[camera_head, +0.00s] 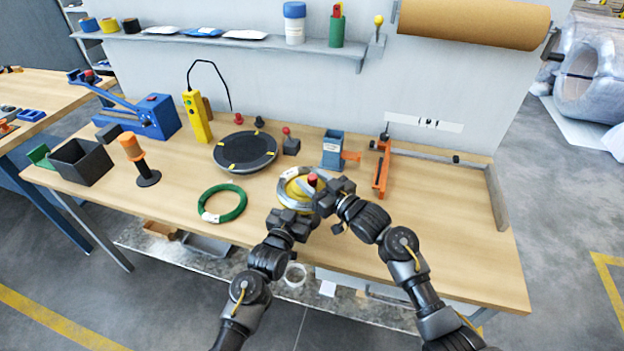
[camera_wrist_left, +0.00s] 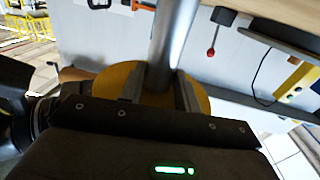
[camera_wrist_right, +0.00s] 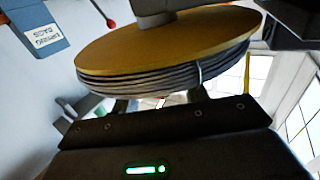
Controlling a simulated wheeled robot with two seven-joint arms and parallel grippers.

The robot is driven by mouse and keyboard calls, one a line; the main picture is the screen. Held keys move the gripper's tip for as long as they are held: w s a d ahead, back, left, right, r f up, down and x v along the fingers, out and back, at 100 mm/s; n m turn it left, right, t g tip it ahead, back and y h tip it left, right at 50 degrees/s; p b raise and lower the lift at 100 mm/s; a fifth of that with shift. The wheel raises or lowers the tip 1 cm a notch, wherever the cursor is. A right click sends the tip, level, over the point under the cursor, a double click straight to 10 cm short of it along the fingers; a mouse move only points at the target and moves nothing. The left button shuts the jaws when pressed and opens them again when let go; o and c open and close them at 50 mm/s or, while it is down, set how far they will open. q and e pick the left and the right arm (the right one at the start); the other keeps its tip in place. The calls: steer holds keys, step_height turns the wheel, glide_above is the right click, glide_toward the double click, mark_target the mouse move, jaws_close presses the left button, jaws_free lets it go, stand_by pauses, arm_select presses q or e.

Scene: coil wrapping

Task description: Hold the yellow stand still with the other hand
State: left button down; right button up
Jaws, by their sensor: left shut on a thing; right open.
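The yellow stand (camera_head: 291,190) is near the front middle of the bench, partly hidden by my grippers. It carries a grey coil, whose stacked turns (camera_wrist_right: 165,75) show against its yellow disc (camera_wrist_right: 165,40) in the right wrist view. My left gripper (camera_head: 296,215) is at the stand's near side. In the left wrist view, its fingers are shut on the stand, overlapping the yellow disc (camera_wrist_left: 198,95) near a grey post (camera_wrist_left: 174,35). My right gripper (camera_head: 322,188) is at the stand's right side, by a red knob. It is open, with its fingers close to the coil; contact is unclear.
A green ring (camera_head: 240,203) lies to the left, with a black turntable (camera_head: 228,151) behind it. A blue dispenser (camera_head: 332,145) and an orange clamp (camera_head: 380,172) stand behind and to the right. The bench's right part (camera_head: 440,215) is clear.

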steer(key=shift+w, duration=0.1)
steer(key=c, duration=0.9)
steer(key=m+t+h, duration=0.2)
steer(key=h, duration=0.1)
steer(key=shift+a, duration=0.15)
steer(key=shift+c, duration=0.2)
steer(key=shift+m+t+h, duration=0.3)
steer(key=shift+m+h, duration=0.2)
steer(key=o, duration=0.9)
steer(key=shift+o, duration=0.2)
steer(key=v, duration=1.2)
